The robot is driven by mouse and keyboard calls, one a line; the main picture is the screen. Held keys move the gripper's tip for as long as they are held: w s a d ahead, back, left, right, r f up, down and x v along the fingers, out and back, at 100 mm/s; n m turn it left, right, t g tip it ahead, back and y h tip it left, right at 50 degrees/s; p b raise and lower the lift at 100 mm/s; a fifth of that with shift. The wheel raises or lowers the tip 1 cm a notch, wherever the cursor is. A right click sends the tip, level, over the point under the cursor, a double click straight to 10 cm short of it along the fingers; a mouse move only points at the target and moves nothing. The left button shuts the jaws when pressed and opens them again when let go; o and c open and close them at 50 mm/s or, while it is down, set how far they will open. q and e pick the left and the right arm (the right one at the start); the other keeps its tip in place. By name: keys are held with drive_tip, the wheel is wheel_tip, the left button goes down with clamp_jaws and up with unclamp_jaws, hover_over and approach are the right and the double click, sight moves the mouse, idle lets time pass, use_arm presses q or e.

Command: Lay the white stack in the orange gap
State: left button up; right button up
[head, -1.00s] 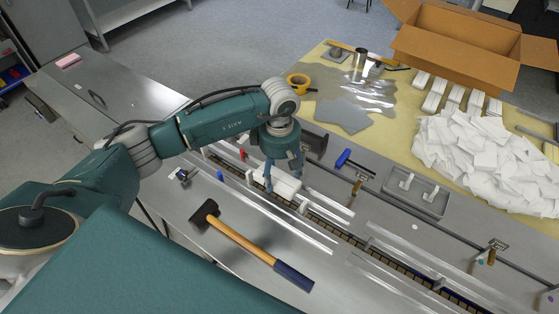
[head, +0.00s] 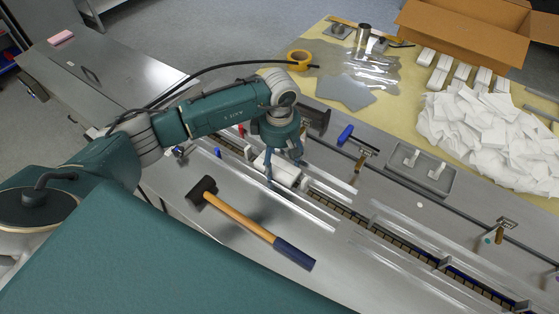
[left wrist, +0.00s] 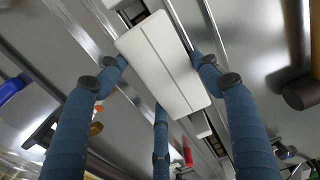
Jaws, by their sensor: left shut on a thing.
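The white stack (head: 284,172) is a flat white block in the fingers of my left gripper (head: 286,170), over the upper left part of the conveyor channel (head: 345,213). In the left wrist view the stack (left wrist: 163,62) lies between the blue fingers, its top face crossed by a lengthwise dark line. It sits slanted along the channel; I cannot tell whether it touches the channel floor. No gap clearly coloured orange can be made out; the stack and fingers hide part of the channel. My right gripper is not in view.
A mallet (head: 250,222) lies on the near metal deck, close to the channel. Clear guide rails (head: 415,225) run along the channel. Beyond are a grey tray (head: 420,172), a heap of white packets (head: 490,130) and an open cardboard box (head: 465,35).

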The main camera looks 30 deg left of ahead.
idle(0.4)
use_arm(q)
drive_tip(key=o, duration=1)
drive_tip(key=shift+c, duration=0.2)
wheel_tip(320, 180, up, 12)
